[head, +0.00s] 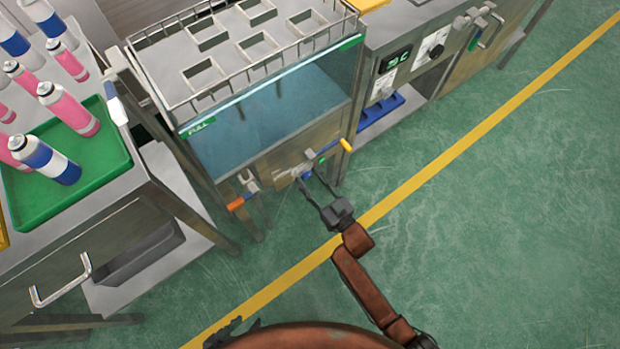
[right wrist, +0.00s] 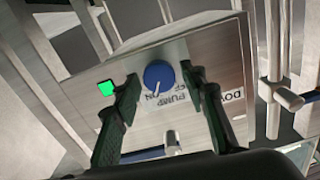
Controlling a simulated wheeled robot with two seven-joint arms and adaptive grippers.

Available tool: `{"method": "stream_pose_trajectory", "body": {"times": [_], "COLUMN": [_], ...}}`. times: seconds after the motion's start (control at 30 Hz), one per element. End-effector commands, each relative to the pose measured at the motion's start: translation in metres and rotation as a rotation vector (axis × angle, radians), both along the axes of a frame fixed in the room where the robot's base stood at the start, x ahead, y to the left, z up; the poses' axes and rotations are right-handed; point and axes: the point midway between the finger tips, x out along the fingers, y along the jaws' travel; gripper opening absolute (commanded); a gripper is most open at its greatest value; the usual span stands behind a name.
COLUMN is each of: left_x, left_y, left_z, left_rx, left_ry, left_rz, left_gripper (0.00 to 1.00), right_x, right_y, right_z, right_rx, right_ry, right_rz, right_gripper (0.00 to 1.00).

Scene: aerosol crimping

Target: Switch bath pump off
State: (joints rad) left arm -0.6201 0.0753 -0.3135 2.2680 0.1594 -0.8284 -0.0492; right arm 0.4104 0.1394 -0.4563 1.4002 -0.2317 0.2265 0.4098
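The bath pump switch is a blue round knob (right wrist: 159,75) on a steel panel, seen in the right wrist view with a white pointer mark aimed down and slightly left. The label (right wrist: 172,101) beside it reads PUMP, OFF and ON, upside down; the pointer lies towards ON. A green lamp (right wrist: 107,88) is lit to its left. My right gripper (right wrist: 160,74) is open, its fingers on either side of the knob with small gaps. In the head view it (head: 306,182) reaches the knob on the bath's front. My left gripper (head: 230,332) shows only partly at the bottom edge.
The glass-fronted water bath (head: 270,110) carries a wire basket rack. An orange-handled lever (head: 236,204) and a yellow-handled lever (head: 346,146) flank the panel. A green tray (head: 100,165) with spray cans stands left. The green floor is clear at right.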

Motion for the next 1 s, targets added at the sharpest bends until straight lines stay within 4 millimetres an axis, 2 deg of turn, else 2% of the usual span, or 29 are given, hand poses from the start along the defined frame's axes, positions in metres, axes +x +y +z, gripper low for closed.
{"method": "stream_pose_trajectory", "body": {"times": [0.07, 0.5, 0.77, 1.0], "left_x": [0.0, 0.0002, -0.0011, -0.0065], "left_y": [0.0001, 0.0002, 0.0007, 0.0042], "left_z": [0.0, -0.0002, 0.001, 0.009], "left_rx": [0.0, 0.001, 0.003, 0.015], "left_ry": [0.0, 0.0, 0.006, 0.038], "left_rz": [0.0, 0.0, -0.003, -0.012], "left_gripper": [0.4, 0.4, 0.4, 0.4], "right_x": [-0.0001, -0.0004, -0.0005, -0.0005], "right_y": [-0.0002, -0.0003, -0.0003, -0.0005], "right_z": [-0.0003, -0.0007, -0.0005, 0.0003], "right_rx": [0.0, -0.001, -0.024, -0.126], "right_ry": [0.0, 0.001, -0.016, -0.089], "right_rz": [0.0, 0.0, 0.0, -0.001], "right_gripper": [0.32, 0.02, 0.02, 0.02]}}
